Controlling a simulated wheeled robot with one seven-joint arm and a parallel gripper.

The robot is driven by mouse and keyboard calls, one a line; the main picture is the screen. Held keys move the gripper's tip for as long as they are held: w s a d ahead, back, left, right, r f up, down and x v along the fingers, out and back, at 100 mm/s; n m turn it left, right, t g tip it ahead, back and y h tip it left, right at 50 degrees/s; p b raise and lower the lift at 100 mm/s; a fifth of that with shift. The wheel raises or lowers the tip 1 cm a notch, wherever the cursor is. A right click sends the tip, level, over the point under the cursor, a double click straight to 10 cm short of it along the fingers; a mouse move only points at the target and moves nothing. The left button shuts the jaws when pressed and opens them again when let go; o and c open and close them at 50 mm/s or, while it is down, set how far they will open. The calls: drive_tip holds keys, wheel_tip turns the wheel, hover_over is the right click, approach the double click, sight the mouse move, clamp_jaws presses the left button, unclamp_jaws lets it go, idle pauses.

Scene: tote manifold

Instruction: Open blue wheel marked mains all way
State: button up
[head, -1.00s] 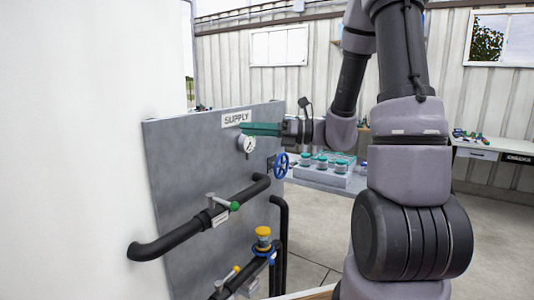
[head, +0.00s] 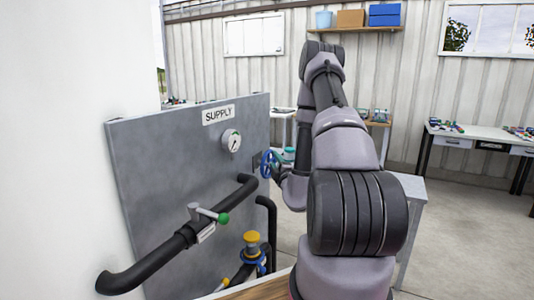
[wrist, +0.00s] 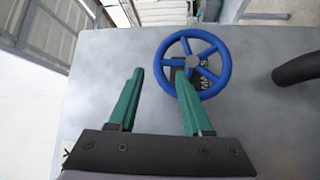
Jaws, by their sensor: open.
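The blue wheel (head: 265,164) sits at the right side of the grey supply panel (head: 170,175), facing out from it. In the wrist view the blue wheel (wrist: 212,91) shows its round rim, spokes and grey hub. A dark label behind it shows only a few letters between the spokes. My gripper (wrist: 159,73) is open and empty, its two green fingers apart. The right finger overlaps the wheel's near left part in the picture; the left finger is clear of it. I cannot tell whether they touch. In the head view my arm mostly hides the gripper.
A gauge (head: 231,141) sits under the SUPPLY sign. A green-tipped lever (head: 222,218) is on a black pipe, and a yellow-topped valve (head: 251,243) stands lower. A workbench (head: 480,140) is at the far right. Open floor lies right of my arm.

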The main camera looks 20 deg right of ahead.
sight(269, 152)
drive_tip(key=w, duration=0.5)
drive_tip(key=w+d+r, duration=0.1)
drive_tip(key=w, duration=0.1)
drive_tip(key=shift+w, duration=0.4)
clamp_jaws()
